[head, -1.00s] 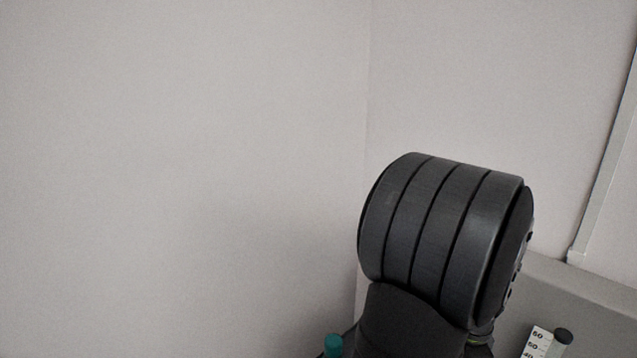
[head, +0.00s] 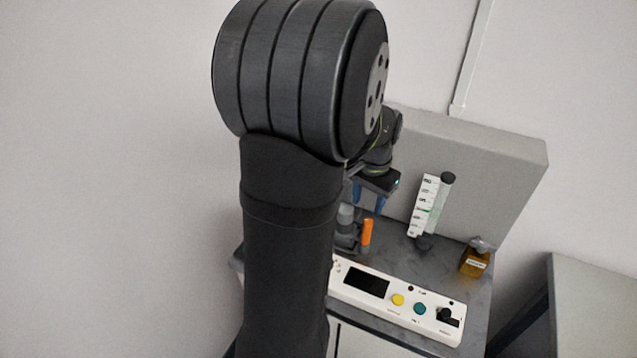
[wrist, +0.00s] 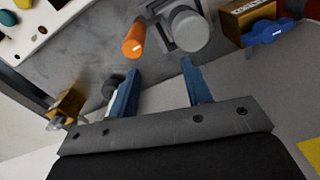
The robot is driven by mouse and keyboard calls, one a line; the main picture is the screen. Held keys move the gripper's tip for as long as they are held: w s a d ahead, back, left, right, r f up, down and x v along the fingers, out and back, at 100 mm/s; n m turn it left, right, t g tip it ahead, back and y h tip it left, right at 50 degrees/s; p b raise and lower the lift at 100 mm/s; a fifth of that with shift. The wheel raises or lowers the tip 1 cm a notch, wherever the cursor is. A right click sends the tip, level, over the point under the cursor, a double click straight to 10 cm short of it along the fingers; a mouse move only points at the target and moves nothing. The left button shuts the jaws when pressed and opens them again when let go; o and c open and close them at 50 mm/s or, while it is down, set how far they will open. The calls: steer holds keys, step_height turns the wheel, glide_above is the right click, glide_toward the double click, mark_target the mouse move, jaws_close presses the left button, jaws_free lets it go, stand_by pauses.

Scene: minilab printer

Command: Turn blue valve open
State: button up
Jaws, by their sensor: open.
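The blue valve (wrist: 267,33) shows in the wrist view at the upper right, a blue handle with a small white mark on the front of a brown block (wrist: 240,14). In the head view I cannot see it; my arm may hide it. My gripper (wrist: 158,75) has two blue fingers, spread apart with nothing between them. The valve is to the right of the right finger, apart from it. In the head view my gripper (head: 368,198) hangs above the bench, near the orange handle.
An orange handle (wrist: 134,40) and a grey cylinder (wrist: 188,28) stand just ahead of the fingers. A grey back panel (head: 500,160) rises behind.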

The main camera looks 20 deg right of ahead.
steer(key=w+a+r+n, duration=0.4)
steer(key=w+r+n, duration=0.25)
steer(key=n, duration=0.25)
steer(key=w+a+r+n, duration=0.45)
steer(key=r+n, duration=0.25)
steer(key=n, duration=0.3)
steer(key=f, duration=1.1)
steer(key=w+d+f, duration=0.1)
steer(key=f, duration=0.5)
steer(key=shift+f, duration=0.15)
steer(key=shift+c, duration=0.5)
steer(key=shift+w, duration=0.1)
jaws_close()
